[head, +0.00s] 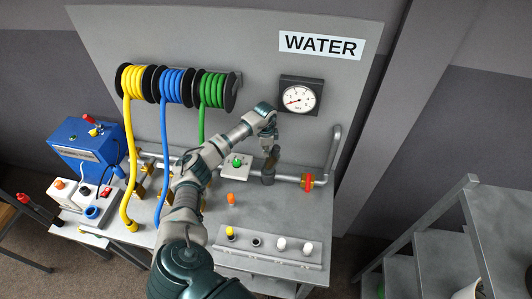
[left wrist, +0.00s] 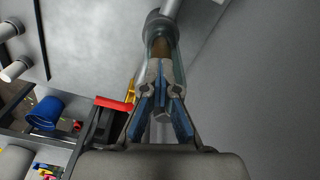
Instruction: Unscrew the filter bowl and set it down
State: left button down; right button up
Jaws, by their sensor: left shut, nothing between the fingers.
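The filter bowl (head: 272,158) shows in the head view as a small brownish part at a dark grey fitting (head: 268,174) on the pipe. In the left wrist view the filter bowl (left wrist: 161,46) looks like a smoky clear cup with a brown core, just beyond my fingertips. My left gripper (head: 270,148) is at the bowl's end, and it also shows in the left wrist view (left wrist: 161,80). It is shut with nothing between its fingers. I cannot tell whether the fingertips touch the bowl. My right gripper is not in view.
A red valve handle (head: 308,182) is on the pipe right of the fitting. A pressure gauge (head: 299,96) hangs behind. Hose reels (head: 172,85) and a blue box (head: 85,145) are at left. A rail (head: 268,252) with several knobs lies in front. Shelving (head: 440,235) stands at right.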

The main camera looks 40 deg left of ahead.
aim_at(265, 163)
pick_arm(q)
jog(key=c, duration=1.4)
grip_release()
jog(key=shift+a, duration=0.2)
notch_tip(265, 163, up, 12)
jog(key=shift+f, duration=0.15)
